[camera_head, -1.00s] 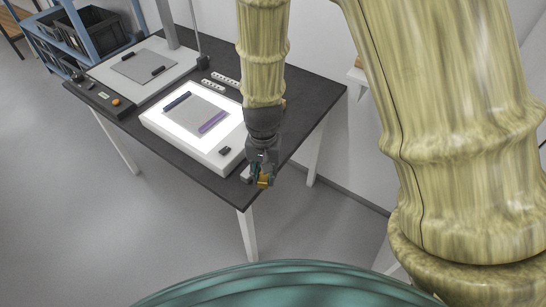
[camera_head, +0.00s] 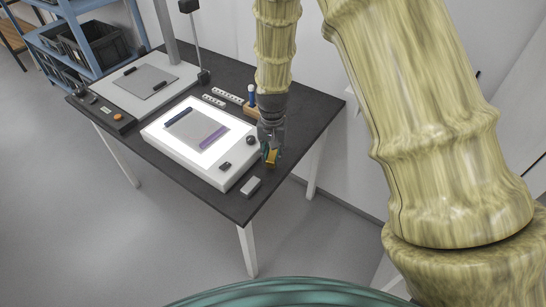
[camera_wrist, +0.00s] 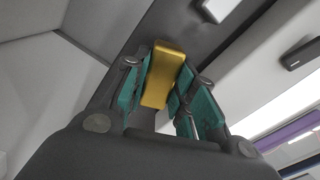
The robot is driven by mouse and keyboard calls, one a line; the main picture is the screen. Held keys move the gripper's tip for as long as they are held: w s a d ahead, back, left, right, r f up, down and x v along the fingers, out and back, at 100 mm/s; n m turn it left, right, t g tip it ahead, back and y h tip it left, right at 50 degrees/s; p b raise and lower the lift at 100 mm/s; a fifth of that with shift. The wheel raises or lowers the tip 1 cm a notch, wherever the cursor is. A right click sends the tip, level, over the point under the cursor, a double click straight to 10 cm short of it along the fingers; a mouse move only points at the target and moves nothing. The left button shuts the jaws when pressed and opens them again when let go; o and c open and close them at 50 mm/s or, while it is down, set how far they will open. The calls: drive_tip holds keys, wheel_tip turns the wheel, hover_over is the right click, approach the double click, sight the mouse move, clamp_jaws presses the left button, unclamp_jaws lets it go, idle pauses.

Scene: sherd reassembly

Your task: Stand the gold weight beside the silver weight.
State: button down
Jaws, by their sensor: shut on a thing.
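The gold weight (camera_head: 272,158) is a small golden block held in my gripper (camera_head: 268,154), over the right part of the dark table. In the wrist view the gold weight (camera_wrist: 163,74) sits between the teal finger pads of my gripper (camera_wrist: 160,88), slightly tilted in the picture. A pale silver-grey block (camera_head: 250,187), which looks like the silver weight, lies on the table near the front corner, apart from my gripper. A pale block at the top of the wrist view (camera_wrist: 218,7) appears to be the same one. The gap under the gold weight cannot be judged.
A lit white light box (camera_head: 190,140) with a grey sheet and purple and dark blue strips lies left of my gripper. A dark knob and a small black block are on its right side. A wooden block with a blue-topped tool (camera_head: 252,97) stands behind. Bare table surrounds the silver-grey block.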

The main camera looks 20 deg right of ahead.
sight(273, 159)
drive_tip(key=shift+w+d, duration=0.2)
drive_tip(key=shift+w, duration=0.25)
drive_tip(key=shift+f+p, duration=0.45)
drive_tip(key=shift+f, duration=1.3)
drive_tip(key=shift+f, duration=0.15)
drive_tip(key=c, duration=1.2)
unclamp_jaws()
drive_tip(key=shift+o, duration=0.2)
wheel_tip(273, 159, up, 12)
drive_tip(key=shift+r+b, duration=0.15)
drive_tip(key=shift+b, duration=0.7)
